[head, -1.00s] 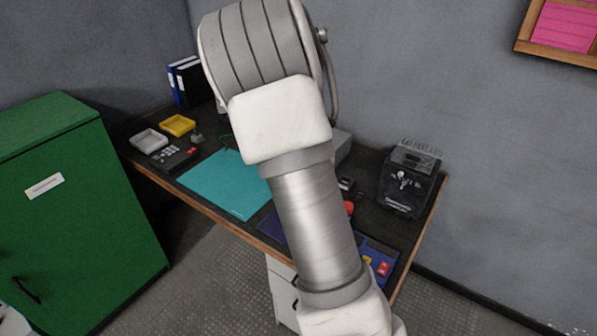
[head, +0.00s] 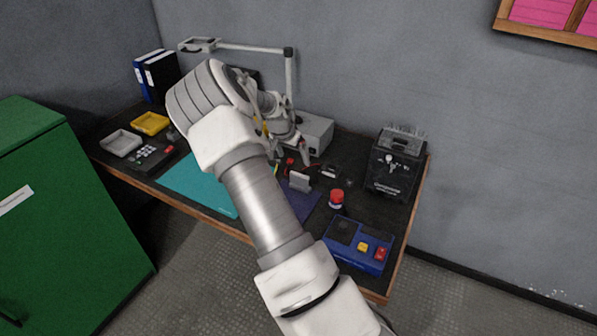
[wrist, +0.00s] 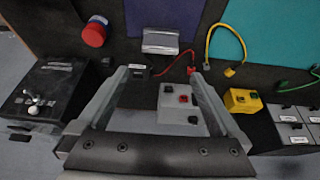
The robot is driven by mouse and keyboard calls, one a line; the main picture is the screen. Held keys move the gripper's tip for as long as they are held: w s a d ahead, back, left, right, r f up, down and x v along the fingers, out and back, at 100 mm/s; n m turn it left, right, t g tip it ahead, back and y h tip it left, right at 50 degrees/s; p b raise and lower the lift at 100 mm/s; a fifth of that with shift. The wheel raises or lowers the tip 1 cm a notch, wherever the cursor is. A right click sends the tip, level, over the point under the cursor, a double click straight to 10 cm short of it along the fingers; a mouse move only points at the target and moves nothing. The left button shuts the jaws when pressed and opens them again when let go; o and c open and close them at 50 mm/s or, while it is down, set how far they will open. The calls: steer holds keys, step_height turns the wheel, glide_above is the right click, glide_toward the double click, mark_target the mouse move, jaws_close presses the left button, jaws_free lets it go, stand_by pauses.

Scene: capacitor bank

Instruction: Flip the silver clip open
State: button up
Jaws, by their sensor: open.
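A small silver piece (head: 300,181) stands on the bench at the edge of the dark blue mat; it may be the silver clip. In the wrist view it is a shiny silver block (wrist: 160,41), straight beyond my fingertips and apart from them. I cannot tell whether it is open or closed. My gripper (head: 290,154) is above the bench, behind the silver piece, with its fingers pointing down. In the wrist view my gripper (wrist: 160,72) is open, with its two fingers wide apart and nothing between them.
A black box with a silver lever (head: 396,165) stands at the back right. A grey box (head: 316,134) stands behind my gripper. Red and yellow leads (wrist: 225,45) lie near the silver piece.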

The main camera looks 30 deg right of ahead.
mark_target(300, 174)
steer(key=x, duration=1)
steer(key=c, duration=1.1)
steer(key=shift+o, duration=0.2)
steer(key=shift+w+d+f+g+y+b, duration=0.25)
steer(key=shift+d+g+y+b, duration=0.1)
steer(key=shift+y+b, duration=0.3)
steer(key=shift+w+d+g+y+b, duration=0.3)
steer(key=shift+d+g+y+b, duration=0.2)
steer(key=shift+y+b, duration=0.35)
steer(key=shift+r, duration=0.15)
steer(key=o, duration=1.1)
steer(key=shift+c, duration=0.2)
